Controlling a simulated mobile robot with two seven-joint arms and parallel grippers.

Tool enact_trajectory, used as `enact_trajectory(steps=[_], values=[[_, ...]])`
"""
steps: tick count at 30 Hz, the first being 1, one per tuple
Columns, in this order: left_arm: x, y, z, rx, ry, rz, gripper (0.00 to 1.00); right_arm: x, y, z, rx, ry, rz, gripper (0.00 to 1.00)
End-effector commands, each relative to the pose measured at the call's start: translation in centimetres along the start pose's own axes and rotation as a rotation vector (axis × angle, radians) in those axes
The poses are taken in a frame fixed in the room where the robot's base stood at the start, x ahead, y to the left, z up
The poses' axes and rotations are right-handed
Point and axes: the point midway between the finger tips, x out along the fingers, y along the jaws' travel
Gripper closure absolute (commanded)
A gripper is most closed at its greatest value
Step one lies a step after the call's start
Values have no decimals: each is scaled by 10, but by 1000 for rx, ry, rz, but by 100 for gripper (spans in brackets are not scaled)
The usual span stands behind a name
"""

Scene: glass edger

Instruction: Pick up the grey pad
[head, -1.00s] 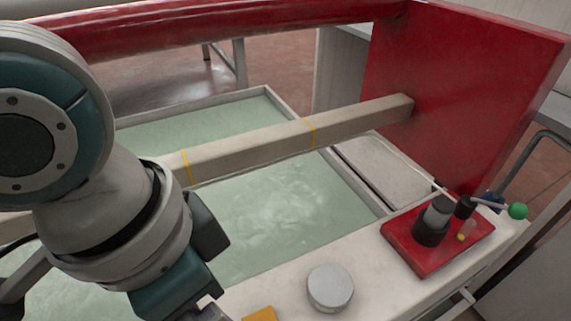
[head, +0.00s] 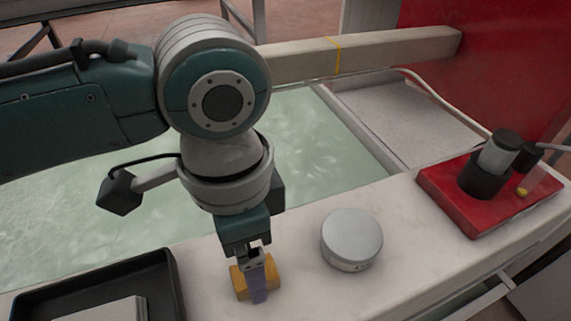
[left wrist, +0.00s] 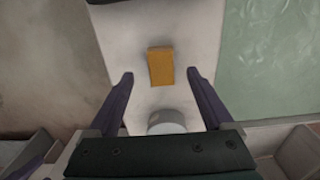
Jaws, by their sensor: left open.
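No thing is plainly a grey pad. A pale, flat, layered piece (head: 108,311) lies in the black tray at the lower left of the head view, cut off by the frame edge. A round light-grey disc-shaped thing (head: 351,236) stands on the pale ledge and also shows in the left wrist view (left wrist: 166,120). My left gripper (head: 258,288) is open and empty, pointing down over an orange block (head: 241,283). In the left wrist view the block (left wrist: 160,67) appears between the fingertips of my gripper (left wrist: 160,76). My right gripper is out of view.
The black tray (head: 168,270) stands left of my gripper. A red plate (head: 480,220) with dark cylinders lies at the right end of the ledge (head: 315,290). A water-filled basin (head: 315,150) lies behind, with a beam (head: 390,50) across it.

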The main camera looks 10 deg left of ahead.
Motion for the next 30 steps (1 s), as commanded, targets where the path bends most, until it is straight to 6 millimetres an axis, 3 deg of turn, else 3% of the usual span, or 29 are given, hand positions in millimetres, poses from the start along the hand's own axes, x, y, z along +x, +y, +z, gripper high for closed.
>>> enact_trajectory(steps=[1, 6, 14, 30], values=[[15, -1, 0, -1, -3, 0, 15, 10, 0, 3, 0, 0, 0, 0], [34, -2, 0, 0, 0, -1, 15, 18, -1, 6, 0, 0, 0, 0], [35, -2, 0, 0, 0, -1, 15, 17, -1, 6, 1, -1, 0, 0], [35, -2, 0, 0, 0, -1, 74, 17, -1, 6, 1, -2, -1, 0]])
